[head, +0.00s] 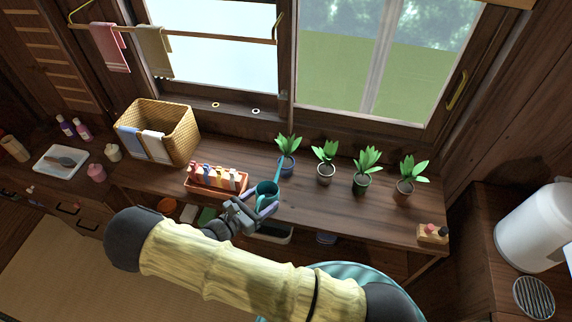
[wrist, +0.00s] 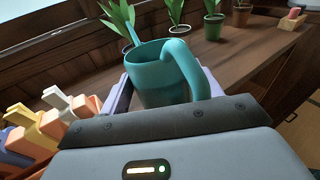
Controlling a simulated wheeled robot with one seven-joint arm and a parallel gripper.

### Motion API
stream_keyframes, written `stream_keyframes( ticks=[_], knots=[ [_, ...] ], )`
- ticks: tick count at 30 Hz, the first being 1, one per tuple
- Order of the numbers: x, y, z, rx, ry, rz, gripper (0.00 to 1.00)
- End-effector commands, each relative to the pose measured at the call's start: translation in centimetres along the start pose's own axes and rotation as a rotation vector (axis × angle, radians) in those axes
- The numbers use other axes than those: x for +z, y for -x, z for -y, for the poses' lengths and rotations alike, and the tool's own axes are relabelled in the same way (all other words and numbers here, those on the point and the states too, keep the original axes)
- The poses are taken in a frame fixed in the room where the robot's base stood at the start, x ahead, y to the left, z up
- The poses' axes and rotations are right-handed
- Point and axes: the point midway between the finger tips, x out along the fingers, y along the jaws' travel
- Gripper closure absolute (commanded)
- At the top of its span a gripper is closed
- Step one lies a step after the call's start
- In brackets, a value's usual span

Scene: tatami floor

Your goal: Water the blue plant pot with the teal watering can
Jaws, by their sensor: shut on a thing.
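The teal watering can (head: 266,190) is held in my gripper (head: 258,208) above the wooden counter's front part. My gripper is shut on it, with a finger on each side of its body. In the wrist view the can (wrist: 160,92) looks about upright, its handle toward me. Its spout points away toward the blue plant pot (head: 287,168), which stands on the counter at the left end of the plant row. The spout tip overlaps the pot's edge in the head view; I cannot tell whether they touch. In the wrist view the can mostly hides this pot.
A pale pot (head: 326,176), a dark green pot (head: 361,186) and a brown pot (head: 404,192) stand to the right. A wicker basket (head: 172,125) is farther left.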

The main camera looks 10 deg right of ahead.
Motion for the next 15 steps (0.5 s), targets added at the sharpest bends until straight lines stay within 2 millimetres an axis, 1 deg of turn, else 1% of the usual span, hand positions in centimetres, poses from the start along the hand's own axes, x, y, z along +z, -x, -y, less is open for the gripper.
stream_keyframes(
  ticks=[1,9,15],
  knots=[
    [0.7,0.3,0.1,0.000,0.000,0.001,0.66],
    [2.4,1.5,0.7,-0.001,0.000,0.002,0.66],
    [2.6,1.9,0.8,-0.001,0.000,0.002,0.66]
  ],
)
